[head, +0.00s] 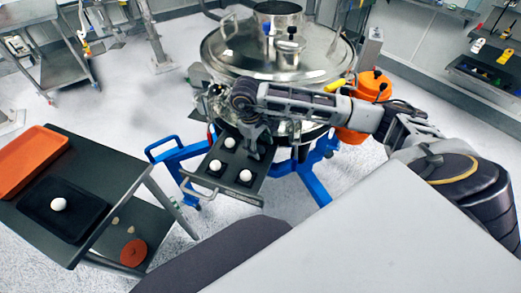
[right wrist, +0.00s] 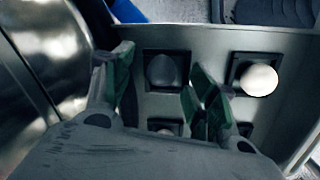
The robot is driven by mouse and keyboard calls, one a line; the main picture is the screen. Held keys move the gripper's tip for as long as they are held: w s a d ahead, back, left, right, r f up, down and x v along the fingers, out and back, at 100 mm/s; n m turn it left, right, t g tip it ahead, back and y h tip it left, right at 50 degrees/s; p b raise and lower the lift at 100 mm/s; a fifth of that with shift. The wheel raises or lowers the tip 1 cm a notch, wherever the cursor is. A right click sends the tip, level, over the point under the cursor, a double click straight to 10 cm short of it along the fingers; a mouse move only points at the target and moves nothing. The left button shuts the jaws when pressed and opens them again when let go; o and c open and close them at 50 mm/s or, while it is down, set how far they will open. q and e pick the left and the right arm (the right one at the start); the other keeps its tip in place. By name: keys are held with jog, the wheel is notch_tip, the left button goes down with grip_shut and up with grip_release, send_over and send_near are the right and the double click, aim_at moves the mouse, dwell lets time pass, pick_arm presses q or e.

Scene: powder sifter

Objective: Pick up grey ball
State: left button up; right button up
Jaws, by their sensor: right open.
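The grey ball (right wrist: 165,70) sits in a dark square holder on a grey tray (right wrist: 213,45), in the right wrist view. My right gripper (right wrist: 155,66) is open, with its green-padded fingers on either side of the ball in that picture. I cannot tell whether they touch it. In the head view my right gripper (head: 258,143) points down over the tray's far right part and hides the grey ball. The tray (head: 212,185) also shows there. My left gripper is not in view.
White balls (head: 230,142) (head: 215,165) (head: 245,176) sit in the tray's other holders; one white ball (right wrist: 259,80) is right of my fingers. The steel sifter (head: 276,50) stands close behind the tray. A cart (head: 100,175) at left bears a black tray with another white ball (head: 58,204).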

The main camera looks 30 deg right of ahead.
jog(key=shift+d+f, duration=0.1)
jog(key=shift+f, duration=0.45)
jog(key=shift+c, duration=0.2)
jog(key=c, duration=0.9)
